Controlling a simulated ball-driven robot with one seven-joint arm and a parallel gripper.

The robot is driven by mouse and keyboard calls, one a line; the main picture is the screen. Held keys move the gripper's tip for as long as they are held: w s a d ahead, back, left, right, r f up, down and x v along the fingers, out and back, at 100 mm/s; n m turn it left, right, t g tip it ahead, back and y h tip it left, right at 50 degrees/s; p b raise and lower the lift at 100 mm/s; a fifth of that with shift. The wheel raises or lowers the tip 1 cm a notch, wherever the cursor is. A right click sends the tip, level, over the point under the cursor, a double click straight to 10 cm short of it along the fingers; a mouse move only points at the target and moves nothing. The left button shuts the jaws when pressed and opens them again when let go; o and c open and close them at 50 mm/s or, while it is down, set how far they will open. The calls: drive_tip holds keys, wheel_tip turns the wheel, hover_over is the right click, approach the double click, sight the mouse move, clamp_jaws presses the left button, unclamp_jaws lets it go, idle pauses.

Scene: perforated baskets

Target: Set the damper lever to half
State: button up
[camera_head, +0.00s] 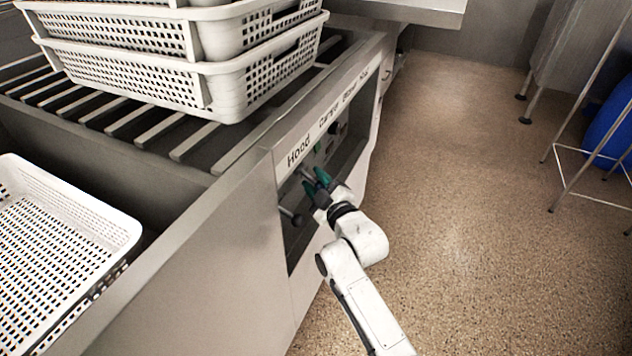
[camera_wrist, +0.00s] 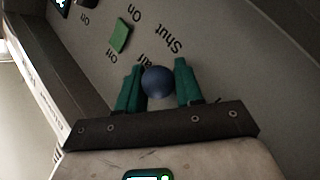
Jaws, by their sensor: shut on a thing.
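My gripper (camera_wrist: 158,84) has green fingers closed around a dark blue ball knob, the end of the damper lever (camera_wrist: 158,82). In the wrist view the panel behind it carries the word "Shut" above the knob and a partly hidden word beside it. The lever's shaft is hidden behind the knob. In the head view my gripper (camera_head: 317,184) reaches into the recessed control panel on the counter's side, and its fingers hide the knob there.
A green rocker switch (camera_wrist: 121,37) with "On" and "Off" marks sits near the knob. Another round knob (camera_head: 293,217) sticks out at the panel's lower left. White perforated baskets (camera_head: 225,95) are stacked on the slatted counter.

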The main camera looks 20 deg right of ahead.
clamp_jaws()
drive_tip(key=shift+r+p, duration=0.1)
drive_tip(key=shift+p, duration=0.2)
drive_tip(key=p, duration=0.2)
drive_tip(key=r+n+g+p, duration=0.1)
drive_tip(key=p, duration=0.1)
drive_tip(key=shift+s+d+r+g, duration=0.15)
drive_tip(key=shift+r+g, duration=0.1)
drive_tip(key=shift+g, duration=0.05)
drive_tip(key=g+p, duration=0.1)
drive_tip(key=p, duration=0.1)
drive_tip(key=n+h+p, duration=0.1)
drive_tip(key=p, duration=0.2)
drive_tip(key=shift+s+r+g, duration=0.15)
drive_tip(key=shift+r+g, duration=0.25)
drive_tip(key=shift+d+r+n+g+p, duration=0.1)
drive_tip(key=shift+n+g+p, duration=0.3)
drive_tip(key=shift+p, duration=0.7)
drive_tip(key=shift+h, duration=0.3)
drive_tip(key=o, duration=0.7)
unclamp_jaws()
